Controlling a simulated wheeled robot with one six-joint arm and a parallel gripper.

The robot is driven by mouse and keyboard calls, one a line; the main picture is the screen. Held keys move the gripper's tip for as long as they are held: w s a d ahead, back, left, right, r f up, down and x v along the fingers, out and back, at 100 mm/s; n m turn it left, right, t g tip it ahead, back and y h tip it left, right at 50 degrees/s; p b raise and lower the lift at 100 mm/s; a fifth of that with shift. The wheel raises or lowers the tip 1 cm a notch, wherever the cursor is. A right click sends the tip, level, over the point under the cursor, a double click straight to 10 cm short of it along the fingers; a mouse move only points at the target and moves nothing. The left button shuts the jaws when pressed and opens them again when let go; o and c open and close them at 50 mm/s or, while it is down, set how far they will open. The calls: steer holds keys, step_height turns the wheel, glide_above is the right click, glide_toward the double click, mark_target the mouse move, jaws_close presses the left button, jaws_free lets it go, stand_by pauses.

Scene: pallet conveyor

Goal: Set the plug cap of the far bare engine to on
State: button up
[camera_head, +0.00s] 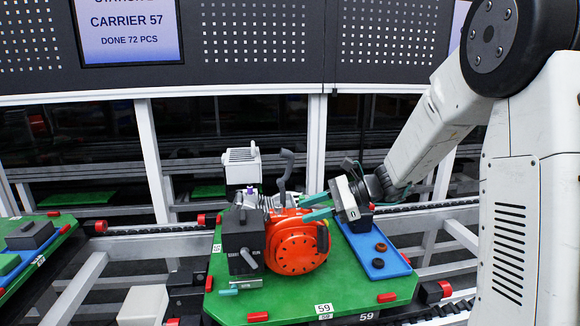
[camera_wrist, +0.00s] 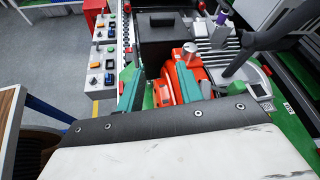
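One engine with an orange round cover (camera_head: 297,245) and a black box (camera_head: 242,238) on its left stands on a green pallet (camera_head: 350,297). A small purple piece (camera_head: 250,190) shows at its top, below a light grey boxy part (camera_head: 241,166); I cannot tell for sure whether it is the plug cap. In the wrist view the purple piece (camera_wrist: 222,17) is at the top, beyond the fingers. My gripper (camera_head: 310,206) is open, its teal fingers apart, at the upper right of the orange cover. In the wrist view the orange cover (camera_wrist: 190,62) shows between the fingers (camera_wrist: 157,85). Contact cannot be told.
A blue tray (camera_head: 388,267) with dark round parts lies on the pallet's right side. A dark bent pipe (camera_head: 285,170) stands up behind the engine. Another green pallet (camera_head: 50,244) is at the left. Conveyor rails run behind. Button boxes (camera_wrist: 102,65) show in the wrist view.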

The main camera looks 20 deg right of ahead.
mark_target(290, 165)
steer(key=w+d+m+t, duration=0.1)
steer(key=w, duration=0.1)
steer(key=w+d+r+m+t, duration=0.1)
steer(key=w+m+t, duration=0.1)
steer(key=w, duration=0.1)
steer(key=w+d+m+t+y, duration=0.1)
steer(key=w+m, duration=0.1)
steer(key=shift+w+d+r, duration=0.3)
steer(key=shift+w+r, duration=0.05)
steer(key=shift+w, duration=0.05)
steer(key=w+d+r+m+t, duration=0.2)
steer(key=w+r+m+t, duration=0.1)
steer(key=r+m, duration=0.1)
steer(key=x, duration=0.8)
steer(key=shift+c, duration=0.3)
jaws_close()
